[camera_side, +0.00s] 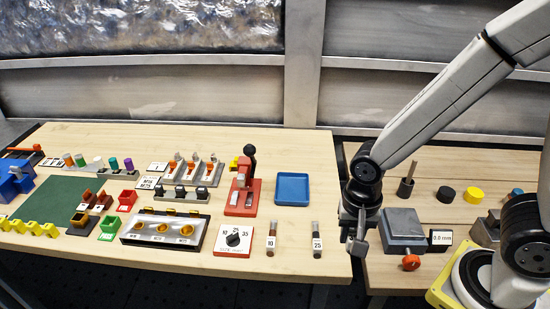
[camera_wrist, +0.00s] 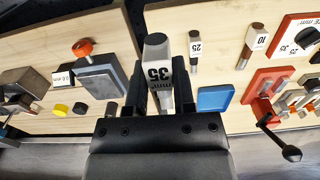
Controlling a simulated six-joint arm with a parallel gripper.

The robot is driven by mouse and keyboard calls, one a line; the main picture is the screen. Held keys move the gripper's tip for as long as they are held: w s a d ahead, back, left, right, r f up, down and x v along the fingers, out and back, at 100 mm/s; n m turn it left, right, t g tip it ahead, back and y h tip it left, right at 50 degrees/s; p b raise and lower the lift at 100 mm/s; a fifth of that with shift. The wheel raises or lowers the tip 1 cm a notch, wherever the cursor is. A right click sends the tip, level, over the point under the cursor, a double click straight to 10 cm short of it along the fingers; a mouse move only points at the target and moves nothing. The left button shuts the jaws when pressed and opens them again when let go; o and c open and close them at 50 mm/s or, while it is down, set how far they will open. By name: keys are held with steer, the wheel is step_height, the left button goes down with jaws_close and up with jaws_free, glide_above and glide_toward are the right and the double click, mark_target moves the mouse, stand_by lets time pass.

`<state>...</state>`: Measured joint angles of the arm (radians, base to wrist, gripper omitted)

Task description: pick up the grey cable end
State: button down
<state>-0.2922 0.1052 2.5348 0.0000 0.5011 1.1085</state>
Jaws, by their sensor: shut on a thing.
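The grey cable end (camera_wrist: 155,48), marked 35, is between the two fingers of my gripper (camera_wrist: 160,88) in the wrist view. My gripper is shut on it, and its tip sticks out past the fingers. In the side view my gripper (camera_side: 357,222) hangs beside the right edge of the light wooden table, with the grey cable end (camera_side: 357,247) below it. Its lower part between the fingers is partly hidden.
Cable ends marked 10 (camera_side: 271,240) and 25 (camera_side: 316,241) lie near the table's right front. A blue tray (camera_side: 291,204), a red press (camera_side: 242,200) and a dial plate (camera_side: 221,247) are to the left. A grey block (camera_side: 403,225) stands close right of my gripper.

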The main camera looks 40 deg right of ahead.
steer(key=shift+s+d+r, duration=0.1)
steer(key=shift+s, duration=0.2)
steer(key=shift+w, duration=0.2)
stand_by(0.4)
steer(key=w+a+f, duration=0.1)
steer(key=w+a, duration=0.2)
steer(key=w, duration=0.6)
steer(key=w+a+f, duration=0.1)
steer(key=w+a, duration=0.2)
steer(key=w, duration=0.6)
steer(key=w+a+f, duration=0.1)
steer(key=w+a, duration=0.3)
steer(key=w, duration=0.5)
steer(key=shift+f, duration=0.35)
steer(key=shift+w, duration=0.1)
steer(key=shift+f, duration=0.3)
